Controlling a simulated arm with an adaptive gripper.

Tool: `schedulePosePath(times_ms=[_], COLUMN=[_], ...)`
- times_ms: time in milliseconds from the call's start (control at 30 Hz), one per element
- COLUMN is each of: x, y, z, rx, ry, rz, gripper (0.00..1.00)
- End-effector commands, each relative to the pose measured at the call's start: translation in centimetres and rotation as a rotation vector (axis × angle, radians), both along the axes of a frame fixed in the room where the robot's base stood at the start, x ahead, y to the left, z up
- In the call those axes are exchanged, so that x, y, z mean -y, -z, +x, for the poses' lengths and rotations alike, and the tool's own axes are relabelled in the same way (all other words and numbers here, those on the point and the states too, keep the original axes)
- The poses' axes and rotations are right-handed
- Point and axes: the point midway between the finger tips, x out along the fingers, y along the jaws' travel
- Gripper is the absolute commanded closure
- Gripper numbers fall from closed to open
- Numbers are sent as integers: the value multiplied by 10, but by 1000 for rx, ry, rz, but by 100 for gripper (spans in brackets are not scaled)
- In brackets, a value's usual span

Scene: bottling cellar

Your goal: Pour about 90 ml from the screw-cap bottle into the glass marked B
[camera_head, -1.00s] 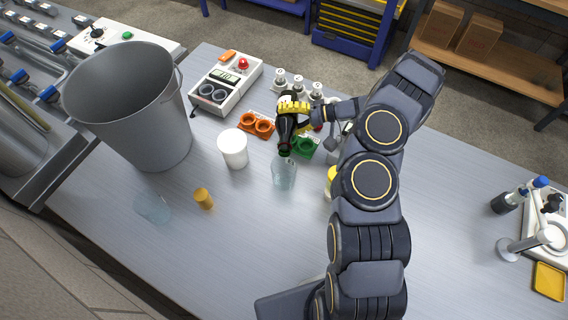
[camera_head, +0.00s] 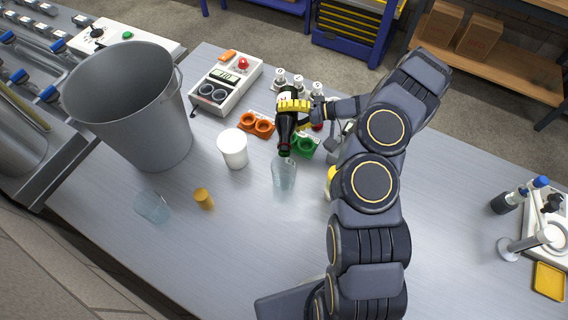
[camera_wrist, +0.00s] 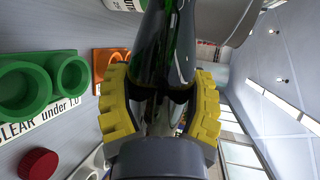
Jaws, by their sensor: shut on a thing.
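My gripper (camera_head: 294,106), with yellow fingers, is shut around the body of a dark green bottle (camera_head: 286,132). The bottle is tilted neck down, its mouth just above the rim of a clear glass (camera_head: 284,175) standing on the table. The bottle (camera_wrist: 165,45) also fills the middle of the wrist view between the yellow fingers (camera_wrist: 162,100). A second clear glass (camera_head: 152,207) is at the front left. I cannot read a B on either glass, nor make out a stream or liquid level. A red cap (camera_wrist: 38,163) shows in the wrist view.
A white cup (camera_head: 233,149) stands close left of the glass, beside an orange holder (camera_head: 256,124) and green holder (camera_head: 305,146). A grey bucket (camera_head: 130,110), small amber cylinder (camera_head: 203,199) and white instrument (camera_head: 226,84) are further left. The table's front middle (camera_head: 240,250) is clear.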

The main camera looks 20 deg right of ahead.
Motion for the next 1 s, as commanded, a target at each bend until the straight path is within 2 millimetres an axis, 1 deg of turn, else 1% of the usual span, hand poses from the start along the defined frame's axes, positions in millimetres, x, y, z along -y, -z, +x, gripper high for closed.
schedulePosePath(times_ms=[667,1000], x=[0,1], y=[-6,-8], z=[0,5], rx=[49,63], ry=[0,1], rz=[-17,-23], gripper=[76,76])
